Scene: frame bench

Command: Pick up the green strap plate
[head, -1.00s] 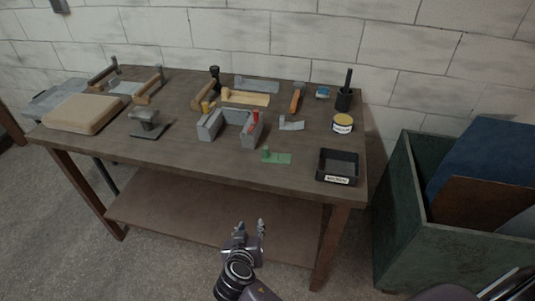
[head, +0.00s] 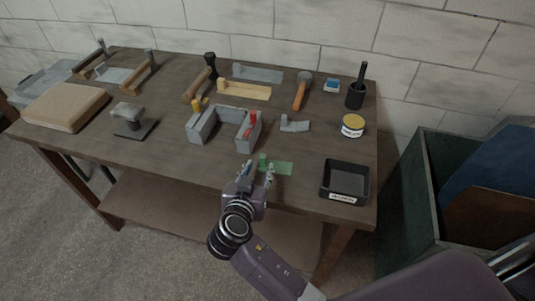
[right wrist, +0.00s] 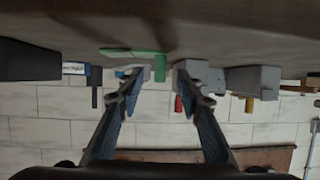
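The green strap plate (head: 279,168) lies flat near the front edge of the bench, with a small upright green part at its left end. In the right wrist view the green strap plate (right wrist: 135,53) shows upside down, its upright part (right wrist: 160,68) between the fingers. My right gripper (head: 258,173) is just in front of and left of the plate in the head view. Its two fingers (right wrist: 160,85) are apart with nothing held between them. Whether a finger touches the plate I cannot tell. My left gripper is not in view.
A grey U-shaped fixture (head: 204,130) with yellow and red parts stands behind and left of the plate. A black tray (head: 343,182) is to the right.

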